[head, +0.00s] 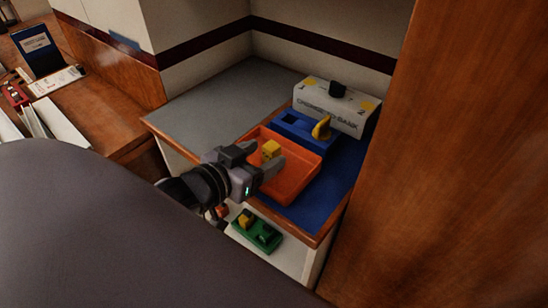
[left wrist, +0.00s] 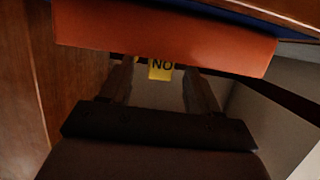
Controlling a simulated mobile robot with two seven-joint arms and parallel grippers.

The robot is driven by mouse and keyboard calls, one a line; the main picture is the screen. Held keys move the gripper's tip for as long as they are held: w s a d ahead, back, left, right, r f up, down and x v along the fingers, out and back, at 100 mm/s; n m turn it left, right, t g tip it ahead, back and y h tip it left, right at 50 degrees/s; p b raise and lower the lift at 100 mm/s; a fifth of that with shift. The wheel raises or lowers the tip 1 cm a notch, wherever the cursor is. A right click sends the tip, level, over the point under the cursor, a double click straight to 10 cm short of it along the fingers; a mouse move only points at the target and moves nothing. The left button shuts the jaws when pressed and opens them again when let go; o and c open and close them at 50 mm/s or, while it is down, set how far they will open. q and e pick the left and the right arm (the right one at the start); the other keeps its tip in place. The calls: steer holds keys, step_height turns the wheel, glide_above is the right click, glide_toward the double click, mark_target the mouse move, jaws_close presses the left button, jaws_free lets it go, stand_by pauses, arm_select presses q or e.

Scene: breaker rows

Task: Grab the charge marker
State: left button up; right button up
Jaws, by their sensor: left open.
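A small yellow block (head: 270,150), the likely charge marker, shows at the orange tray (head: 302,191) on the counter. In the left wrist view the yellow block (left wrist: 161,69) bears dark letters reading "NO" and shows between the fingers, near their tips. My left gripper (head: 261,158) is open, with its fingers on either side of the block at the tray's left part. I cannot tell whether they touch it. My right gripper is not in view.
Behind the tray stand a blue holder (head: 290,126) with a yellow piece (head: 321,129) and a white charge-bank box (head: 342,116) with a black knob. A green tray (head: 267,237) sits on a shelf below. A wooden panel (head: 465,160) rises at right. The grey counter (head: 215,105) is clear.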

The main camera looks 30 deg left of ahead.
mark_target(277, 148)
arm_select(q)
steer(key=shift+x, duration=2.8)
steer(key=c, duration=1.1)
